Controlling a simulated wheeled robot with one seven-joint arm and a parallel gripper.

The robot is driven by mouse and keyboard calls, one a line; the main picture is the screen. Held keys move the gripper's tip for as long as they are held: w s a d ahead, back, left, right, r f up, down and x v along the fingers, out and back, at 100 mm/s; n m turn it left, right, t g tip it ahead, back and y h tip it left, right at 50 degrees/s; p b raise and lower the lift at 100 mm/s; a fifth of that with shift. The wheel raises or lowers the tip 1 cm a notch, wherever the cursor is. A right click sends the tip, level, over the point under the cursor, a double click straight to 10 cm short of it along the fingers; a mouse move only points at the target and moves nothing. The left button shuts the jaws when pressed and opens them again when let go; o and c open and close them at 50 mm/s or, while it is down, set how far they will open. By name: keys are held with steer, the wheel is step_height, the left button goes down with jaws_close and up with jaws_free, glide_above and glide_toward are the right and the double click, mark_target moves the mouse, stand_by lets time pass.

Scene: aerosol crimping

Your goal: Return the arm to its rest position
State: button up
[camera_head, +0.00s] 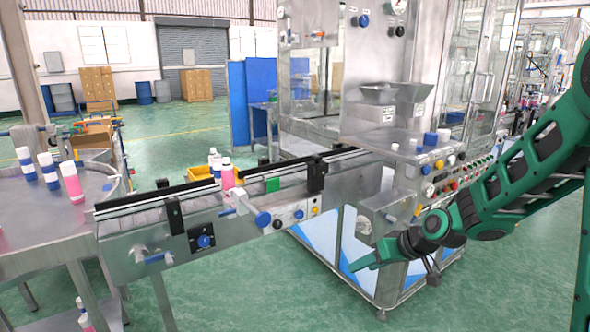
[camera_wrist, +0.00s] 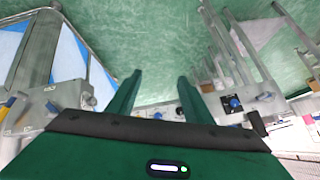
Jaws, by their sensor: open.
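My green arm reaches in from the right edge in the head view. My gripper (camera_head: 366,262) points left, in front of the crimping machine (camera_head: 400,160) and to the right of the conveyor's front side. In the wrist view my gripper (camera_wrist: 157,92) shows two green fingers spread apart. Nothing is between them, and the green floor lies beyond. My gripper is open and empty, and no contact with the machine can be made out.
A round steel table (camera_head: 40,215) with bottles stands at the left. A control panel with buttons (camera_head: 450,186) is just above my forearm. Open green floor (camera_head: 490,285) lies below my arm.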

steer(key=s+d+r+m+g+h, duration=0.1)
steer(key=s+d+r+m+h, duration=0.15)
steer(key=s+d, duration=0.65)
steer(key=s+d+r+m+g+h, duration=0.1)
steer(key=s+d, duration=0.3)
steer(key=s, duration=0.4)
steer(key=s+d+r+m+g, duration=0.2)
steer(key=s+d+m, duration=0.2)
steer(key=s, duration=0.5)
steer(key=s+d+r+m+g+h, duration=0.1)
steer(key=s+d, duration=0.3)
steer(key=s, duration=0.4)
steer(key=shift+s+d+r+m+g+h, duration=0.25)
steer(key=shift+s+r+m+g+h, duration=0.15)
steer(key=shift+r+m, duration=0.4)
